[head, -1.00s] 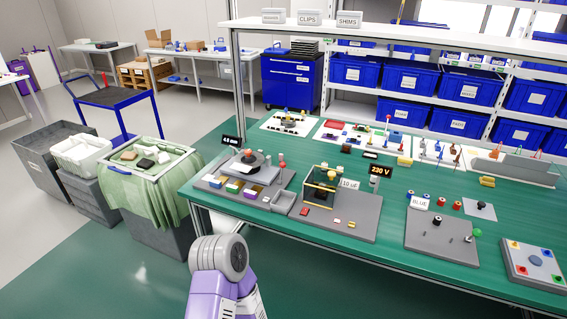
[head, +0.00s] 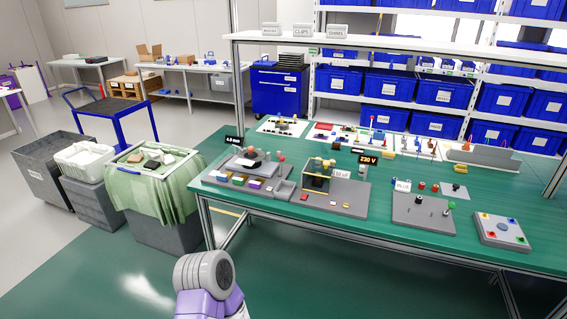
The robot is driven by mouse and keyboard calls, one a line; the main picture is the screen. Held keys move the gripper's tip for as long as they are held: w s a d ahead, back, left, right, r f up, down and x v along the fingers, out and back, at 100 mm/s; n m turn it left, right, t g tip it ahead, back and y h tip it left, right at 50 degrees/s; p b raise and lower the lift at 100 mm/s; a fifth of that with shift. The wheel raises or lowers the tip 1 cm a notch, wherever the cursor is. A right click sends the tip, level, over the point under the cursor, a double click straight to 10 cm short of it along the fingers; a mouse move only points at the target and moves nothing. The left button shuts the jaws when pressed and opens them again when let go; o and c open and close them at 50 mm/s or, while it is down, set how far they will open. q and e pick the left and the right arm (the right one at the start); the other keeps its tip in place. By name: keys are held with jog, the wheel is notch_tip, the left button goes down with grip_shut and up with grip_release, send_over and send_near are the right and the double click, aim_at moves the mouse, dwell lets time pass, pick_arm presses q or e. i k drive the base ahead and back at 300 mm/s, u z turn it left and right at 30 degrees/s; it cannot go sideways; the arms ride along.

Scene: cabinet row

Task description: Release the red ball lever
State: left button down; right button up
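A small red ball on a short stem, which looks like the red ball lever (head: 281,157), stands at the back right of the grey station at the left end of the green bench. It is small in the picture, and its exact position is hard to tell. Beside it on that station is a round disc part (head: 243,162) with a black "mm" display (head: 234,140) behind it. Neither gripper is in view. Only a purple and grey link of my own arm shows at the bottom, well in front of the bench and apart from it.
The green bench (head: 390,240) also carries a station with a yellow-trimmed box (head: 316,176), a grey peg plate (head: 423,213) and a coloured-button plate (head: 501,231). Grey bins (head: 160,225) stand left of the bench. The floor in front is clear.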

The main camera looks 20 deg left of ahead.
aim_at(282, 158)
jog(key=u, duration=0.75)
jog(key=i, duration=1.7)
jog(key=z, duration=0.9)
